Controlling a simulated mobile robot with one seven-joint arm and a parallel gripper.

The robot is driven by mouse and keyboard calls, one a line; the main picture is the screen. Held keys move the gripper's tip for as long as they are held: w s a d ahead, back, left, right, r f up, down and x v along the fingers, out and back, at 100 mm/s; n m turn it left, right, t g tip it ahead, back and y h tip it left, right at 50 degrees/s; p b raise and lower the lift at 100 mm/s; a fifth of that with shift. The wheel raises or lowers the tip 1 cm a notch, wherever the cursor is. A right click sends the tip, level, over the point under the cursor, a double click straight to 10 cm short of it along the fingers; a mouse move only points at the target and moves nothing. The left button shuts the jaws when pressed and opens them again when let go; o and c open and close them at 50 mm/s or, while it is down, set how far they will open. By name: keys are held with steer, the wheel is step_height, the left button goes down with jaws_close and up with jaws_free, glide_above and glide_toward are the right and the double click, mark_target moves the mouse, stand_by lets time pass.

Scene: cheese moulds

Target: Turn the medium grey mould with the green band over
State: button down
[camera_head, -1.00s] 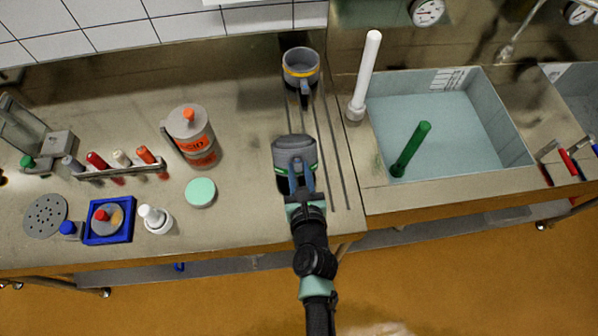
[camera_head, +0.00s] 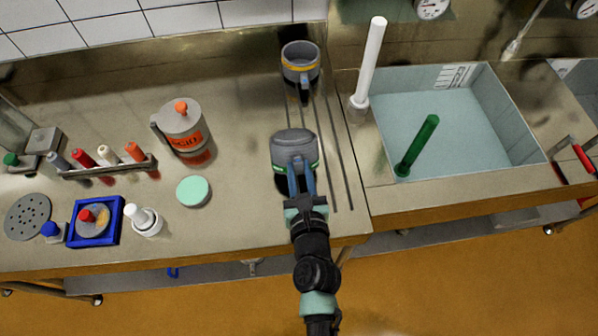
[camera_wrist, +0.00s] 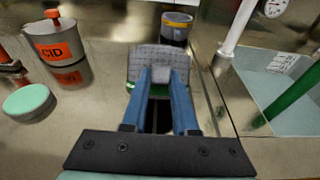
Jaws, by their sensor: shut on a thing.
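The medium grey mould with the green band (camera_head: 294,146) is in front of my gripper (camera_head: 301,178) on the right part of the counter. My gripper is shut on it, on the side toward me. The green band shows low on the mould, and a plain grey face is on top with no open mouth in view. In the wrist view the mould (camera_wrist: 147,62) stands between and beyond the blue fingers (camera_wrist: 166,80), with a grey, dotted surface and green at its lower edge. Whether its lower end touches the counter is unclear.
A grey mould with a yellow band (camera_head: 300,62) stands upright behind, open end up. The sink (camera_head: 455,125) with a green rod (camera_head: 416,147) is to the right. A CID jug (camera_head: 184,128), mint disc (camera_head: 193,191) and white bottle (camera_head: 145,220) stand left. Bare counter lies between.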

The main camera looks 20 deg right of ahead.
steer(key=shift+s+a+f+t+h+b, duration=0.15)
steer(key=shift+f+t+b, duration=0.35)
steer(key=shift+b, duration=2)
steer(key=shift+s+f+t+h+b, duration=0.2)
steer(key=shift+f+t+b, duration=0.25)
steer(key=shift+b, duration=2.05)
steer(key=f+t+b, duration=0.1)
steer(key=b, duration=0.4)
steer(key=f+b, duration=0.1)
steer(key=b, duration=0.5)
steer(key=f+t+b, duration=0.1)
steer(key=b, duration=0.4)
steer(key=shift+s+f+t+h, duration=0.3)
steer(key=shift+f+t+h, duration=0.05)
steer(key=shift+f, duration=0.05)
